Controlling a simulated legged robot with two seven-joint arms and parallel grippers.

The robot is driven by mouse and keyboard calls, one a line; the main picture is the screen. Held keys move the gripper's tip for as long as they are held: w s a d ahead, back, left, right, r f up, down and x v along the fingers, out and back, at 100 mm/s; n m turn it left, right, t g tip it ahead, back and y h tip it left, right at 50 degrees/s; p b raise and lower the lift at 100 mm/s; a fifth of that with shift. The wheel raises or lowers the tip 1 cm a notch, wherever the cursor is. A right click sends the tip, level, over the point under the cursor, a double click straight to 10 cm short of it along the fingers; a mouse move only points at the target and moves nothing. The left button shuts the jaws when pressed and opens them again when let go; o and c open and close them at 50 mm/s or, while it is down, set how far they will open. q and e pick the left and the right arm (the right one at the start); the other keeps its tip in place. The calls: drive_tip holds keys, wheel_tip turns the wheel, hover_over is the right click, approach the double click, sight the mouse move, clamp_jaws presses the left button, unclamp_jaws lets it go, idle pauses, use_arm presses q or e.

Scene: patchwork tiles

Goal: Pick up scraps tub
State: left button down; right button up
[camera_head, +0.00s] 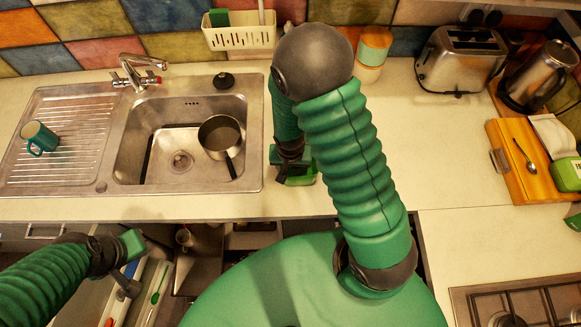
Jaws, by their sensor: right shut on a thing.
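A small green tub (297,180), which I take for the scraps tub, sits on the counter just right of the sink. My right gripper (290,160) comes down over it from above and is shut on it. The gripper and my arm cover much of the tub, so its shape and contents are mostly hidden. I cannot tell whether it touches the counter. My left gripper (135,265) is at the lower left, in front of the counter edge, with its fingers apart and nothing between them.
The sink (130,170) holds a saucepan (220,135); a teal mug (40,138) lies on the drainer. A toaster (462,60), kettle (540,75) and wooden board (525,165) are right. Counter between is clear.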

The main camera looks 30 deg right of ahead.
drive_tip(key=shift+a+f, duration=0.1)
drive_tip(key=shift+a, duration=0.5)
clamp_jaws()
drive_tip(key=shift+d, duration=0.25)
